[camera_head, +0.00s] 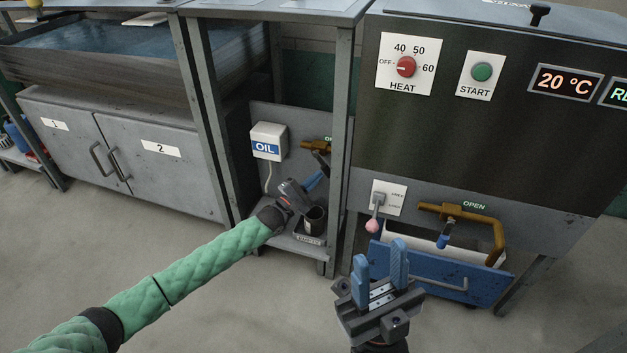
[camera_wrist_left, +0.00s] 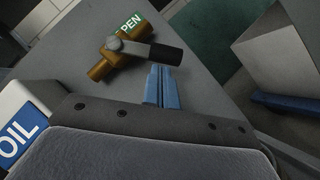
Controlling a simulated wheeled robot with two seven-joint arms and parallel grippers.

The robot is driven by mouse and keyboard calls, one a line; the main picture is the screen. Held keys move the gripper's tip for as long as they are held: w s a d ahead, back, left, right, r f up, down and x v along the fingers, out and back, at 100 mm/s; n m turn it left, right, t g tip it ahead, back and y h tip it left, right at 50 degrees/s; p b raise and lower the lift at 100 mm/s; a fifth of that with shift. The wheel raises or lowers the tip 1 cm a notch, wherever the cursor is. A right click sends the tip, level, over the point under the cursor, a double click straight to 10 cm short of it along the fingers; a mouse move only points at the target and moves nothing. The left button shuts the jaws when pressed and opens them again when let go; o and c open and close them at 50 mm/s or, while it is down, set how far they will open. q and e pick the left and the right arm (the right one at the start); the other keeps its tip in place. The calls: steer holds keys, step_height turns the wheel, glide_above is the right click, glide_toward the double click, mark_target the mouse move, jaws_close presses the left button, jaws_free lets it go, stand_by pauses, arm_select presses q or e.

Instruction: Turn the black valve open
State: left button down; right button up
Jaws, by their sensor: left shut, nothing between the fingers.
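The black valve handle (camera_wrist_left: 165,53) sits on a brass pipe fitting (camera_wrist_left: 103,68) beside a green OPEN label in the left wrist view. In the head view the black handle (camera_head: 321,160) shows small below the brass fitting (camera_head: 315,145), inside the middle rack. My left gripper (camera_head: 318,177) reaches in there with its blue fingers together and nothing between them. In the left wrist view the fingertips (camera_wrist_left: 158,68) appear right at the handle's underside; I cannot tell if they touch. My right gripper (camera_head: 382,262) is open and empty in front of the right cabinet.
A white OIL box (camera_head: 268,141) is left of the valve. A dark cup (camera_head: 315,220) stands on the shelf below my left gripper. Rack posts (camera_head: 340,150) flank the space. At right are a brass pipe (camera_head: 490,225) with a blue handle and a blue tray (camera_head: 430,275).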

mark_target(328, 174)
arm_select(q)
steer(key=d+n+t, duration=0.1)
steer(key=n, duration=0.1)
steer(key=d+n+t, duration=0.1)
steer(key=n, duration=0.1)
steer(key=s+d+r+n+t+y, duration=0.1)
steer(key=shift+d+r+n, duration=0.1)
steer(key=shift+n, duration=0.3)
